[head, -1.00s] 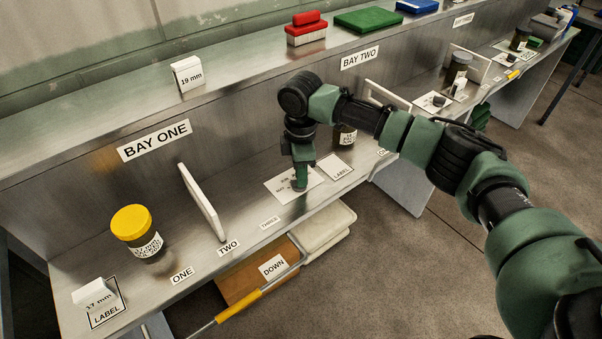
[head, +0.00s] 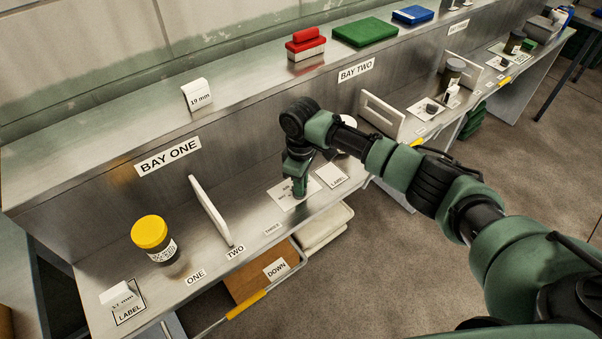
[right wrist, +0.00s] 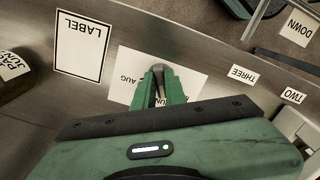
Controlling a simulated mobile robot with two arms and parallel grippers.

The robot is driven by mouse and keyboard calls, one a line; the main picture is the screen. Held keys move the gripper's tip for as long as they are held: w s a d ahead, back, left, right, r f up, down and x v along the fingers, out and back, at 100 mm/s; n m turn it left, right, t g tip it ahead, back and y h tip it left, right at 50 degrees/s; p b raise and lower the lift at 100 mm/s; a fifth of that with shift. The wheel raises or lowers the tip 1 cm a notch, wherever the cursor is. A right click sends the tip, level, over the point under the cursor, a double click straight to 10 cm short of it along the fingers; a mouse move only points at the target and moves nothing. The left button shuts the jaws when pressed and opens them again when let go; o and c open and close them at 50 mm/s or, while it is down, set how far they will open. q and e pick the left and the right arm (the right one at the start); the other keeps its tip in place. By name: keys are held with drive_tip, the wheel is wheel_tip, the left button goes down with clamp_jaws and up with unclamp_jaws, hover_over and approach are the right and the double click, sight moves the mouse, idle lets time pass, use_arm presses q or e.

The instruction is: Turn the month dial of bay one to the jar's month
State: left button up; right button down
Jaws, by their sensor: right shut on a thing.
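My right gripper (head: 298,188) points down onto the white month card (head: 278,194) in bay one. In the right wrist view its fingers (right wrist: 160,78) are shut on the small grey month dial (right wrist: 161,69) in the card's middle. "AUG" is readable on the card (right wrist: 192,77); other month words are partly hidden by the fingers. A dark jar (right wrist: 10,80) at the left edge of the right wrist view has a label whose lower line looks like "JUN". In the head view the arm partly hides a jar with a pale lid (head: 348,121). My left gripper is not in view.
A yellow-lidded jar (head: 149,232) stands left of a white divider (head: 210,212). A "17 mm" block (head: 119,296) stands on the left label square. A drawer marked DOWN (head: 250,283) is below the front edge.

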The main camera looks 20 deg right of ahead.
drive_tip(key=m+p, duration=0.4)
drive_tip(key=shift+s+a+r+m+p, duration=0.1)
drive_tip(key=shift+a+r+m+p, duration=0.05)
drive_tip(key=shift+r+m+p, duration=0.15)
drive_tip(key=m+p, duration=0.2)
drive_tip(key=m, duration=0.1)
drive_tip(key=shift+f, duration=0.1)
drive_tip(key=shift+m+p, duration=0.85)
drive_tip(key=shift+m, duration=0.15)
drive_tip(key=shift+f, duration=0.1)
drive_tip(key=c, duration=1.5)
unclamp_jaws()
drive_tip(key=shift+o, duration=0.2)
